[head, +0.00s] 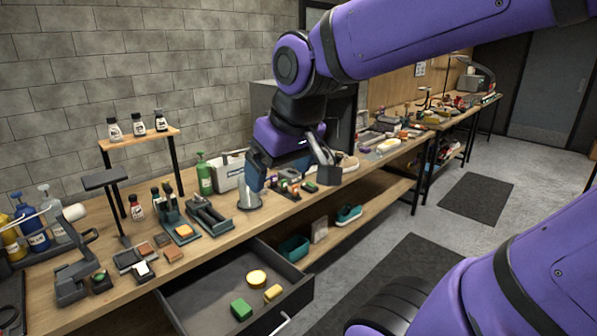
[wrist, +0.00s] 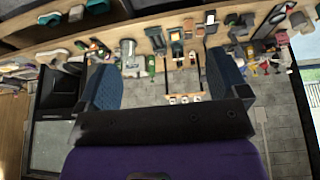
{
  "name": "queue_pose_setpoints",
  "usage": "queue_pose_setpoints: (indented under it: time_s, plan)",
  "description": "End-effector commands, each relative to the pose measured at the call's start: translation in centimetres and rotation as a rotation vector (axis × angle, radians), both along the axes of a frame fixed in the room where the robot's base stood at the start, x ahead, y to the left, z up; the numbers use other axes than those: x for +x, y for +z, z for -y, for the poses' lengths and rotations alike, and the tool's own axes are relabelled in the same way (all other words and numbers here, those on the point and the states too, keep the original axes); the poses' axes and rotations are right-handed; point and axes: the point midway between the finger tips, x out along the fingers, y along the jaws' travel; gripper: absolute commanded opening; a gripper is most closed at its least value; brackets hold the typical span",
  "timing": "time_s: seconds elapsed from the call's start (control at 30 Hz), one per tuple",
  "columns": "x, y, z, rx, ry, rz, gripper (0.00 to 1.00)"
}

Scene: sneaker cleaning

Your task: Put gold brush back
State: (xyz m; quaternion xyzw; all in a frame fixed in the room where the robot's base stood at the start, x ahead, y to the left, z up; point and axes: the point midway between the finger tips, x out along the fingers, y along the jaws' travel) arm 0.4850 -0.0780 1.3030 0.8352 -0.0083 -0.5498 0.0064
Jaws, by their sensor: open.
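My gripper (head: 292,168) is open and hangs above the workbench near a metal cup (head: 249,197). In the wrist view its two blue-padded fingers (wrist: 163,86) stand wide apart with nothing between them. I cannot surely pick out the gold brush in either view. A small rack (head: 293,189) with several small coloured items sits on the bench below and behind the gripper, partly hidden by it. The metal cup also shows in the wrist view (wrist: 128,50), beyond the fingers.
An open drawer (head: 205,287) juts from the bench front, holding a round yellow item (head: 257,277), a yellow block (head: 273,293) and a green block (head: 241,308). A green bottle (head: 204,175) and a raised shelf (head: 140,139) with small bottles stand left.

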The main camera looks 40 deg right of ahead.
Motion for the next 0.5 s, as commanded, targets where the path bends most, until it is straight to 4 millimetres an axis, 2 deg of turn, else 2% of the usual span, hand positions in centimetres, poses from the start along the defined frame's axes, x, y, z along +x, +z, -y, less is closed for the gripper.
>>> queue_pose_setpoints:
  time_s: [0.1, 0.2, 0.33, 0.5]
  plan:
    - [-2.8, 0.9, -0.5, 0.01, 0.005, 0.031, 0.93]
    - [-4.3, 1.2, -0.8, 0.016, 0.006, 0.046, 0.93]
    - [-5.3, 1.4, -0.9, 0.021, 0.006, 0.054, 0.93]
    - [-5.5, 1.4, -1.0, 0.023, 0.006, 0.055, 0.93]
